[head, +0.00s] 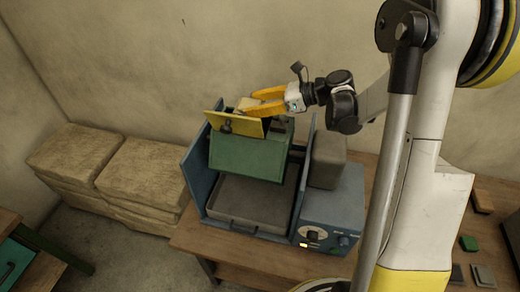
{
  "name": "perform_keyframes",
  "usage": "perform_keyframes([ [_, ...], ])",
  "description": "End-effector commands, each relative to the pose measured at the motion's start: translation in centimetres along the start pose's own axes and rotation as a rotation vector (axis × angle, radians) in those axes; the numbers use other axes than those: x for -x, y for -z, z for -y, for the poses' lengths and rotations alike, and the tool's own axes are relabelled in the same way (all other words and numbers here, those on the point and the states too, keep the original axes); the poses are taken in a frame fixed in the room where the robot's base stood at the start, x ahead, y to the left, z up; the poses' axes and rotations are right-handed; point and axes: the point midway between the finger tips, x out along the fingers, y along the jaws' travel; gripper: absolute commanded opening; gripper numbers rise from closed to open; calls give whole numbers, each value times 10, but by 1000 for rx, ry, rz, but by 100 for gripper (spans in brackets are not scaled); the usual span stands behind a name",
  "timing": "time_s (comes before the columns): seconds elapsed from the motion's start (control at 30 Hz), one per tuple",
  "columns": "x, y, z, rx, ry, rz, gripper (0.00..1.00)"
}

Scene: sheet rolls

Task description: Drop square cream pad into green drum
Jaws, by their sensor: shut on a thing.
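The green drum (245,156) sits in a blue machine frame, with a yellow flap (233,123) at its top. My gripper (248,103), with yellow fingers, reaches in from the right just above and behind the flap. It is shut on the square cream pad (244,102), which shows only in part between the fingers. The flap and fingers hide the drum's opening, so I cannot tell how far the pad is over it.
A grey tray (254,202) lies under the drum. A control box (330,208) and a grey block (327,158) stand to the right. Several small pads, one green (468,243), lie on the table at far right. Wrapped bales (140,172) stack at left.

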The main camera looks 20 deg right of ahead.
Motion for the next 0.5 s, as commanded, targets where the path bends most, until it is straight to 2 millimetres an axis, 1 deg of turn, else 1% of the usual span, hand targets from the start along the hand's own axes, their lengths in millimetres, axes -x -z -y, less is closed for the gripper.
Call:
perform_keyframes([
  [0.17,0,0,0,0,0,0,20],
  [0.2,0,0,0,0,0,0,55],
  [0.27,0,0,0,0,0,0,74],
  [0.3,0,0,0,0,0,0,77],
  [0.5,0,0,0,0,0,0,77],
])
